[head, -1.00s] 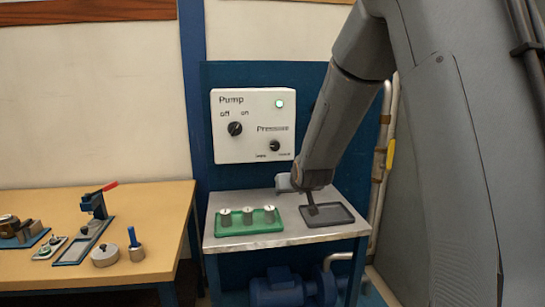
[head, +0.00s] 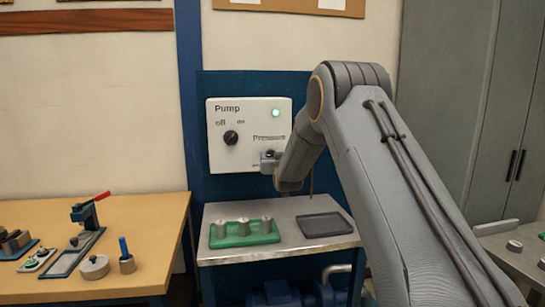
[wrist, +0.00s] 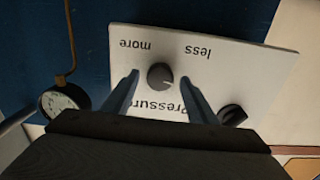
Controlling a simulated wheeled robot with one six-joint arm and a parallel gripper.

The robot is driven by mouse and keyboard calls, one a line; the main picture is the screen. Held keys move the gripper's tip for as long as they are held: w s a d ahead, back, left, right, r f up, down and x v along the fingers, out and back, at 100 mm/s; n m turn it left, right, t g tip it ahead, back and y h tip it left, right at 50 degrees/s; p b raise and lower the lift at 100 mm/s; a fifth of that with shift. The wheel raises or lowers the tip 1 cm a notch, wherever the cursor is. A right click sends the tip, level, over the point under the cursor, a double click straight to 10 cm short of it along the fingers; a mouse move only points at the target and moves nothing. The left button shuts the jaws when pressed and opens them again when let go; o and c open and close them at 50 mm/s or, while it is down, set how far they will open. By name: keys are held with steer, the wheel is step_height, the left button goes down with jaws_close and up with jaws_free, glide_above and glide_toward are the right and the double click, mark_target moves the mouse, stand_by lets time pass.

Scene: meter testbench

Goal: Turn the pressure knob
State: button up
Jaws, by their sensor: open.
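The pressure knob (wrist: 160,76) is a dark round knob on the white pump panel (head: 222,155). In the wrist view it shows between the words "more" and "less", with "Pressure" on its other side. My gripper (wrist: 160,82) is open, with one finger on each side of the knob in this view. I cannot tell whether the fingers touch it. In the head view my gripper (head: 268,160) is at the lower right of the panel and largely hides the knob.
The off/on knob (head: 231,138) and a lit green lamp (head: 275,113) are on the same panel. A gauge (wrist: 65,100) is beside it. Below, a metal bench (head: 290,208) holds a green rack (head: 245,241) with grey weights and a dark tray (head: 326,225). A wooden table (head: 150,222) stands left.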

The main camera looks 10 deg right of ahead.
steer(key=shift+w, duration=0.45)
steer(key=c, duration=1.1)
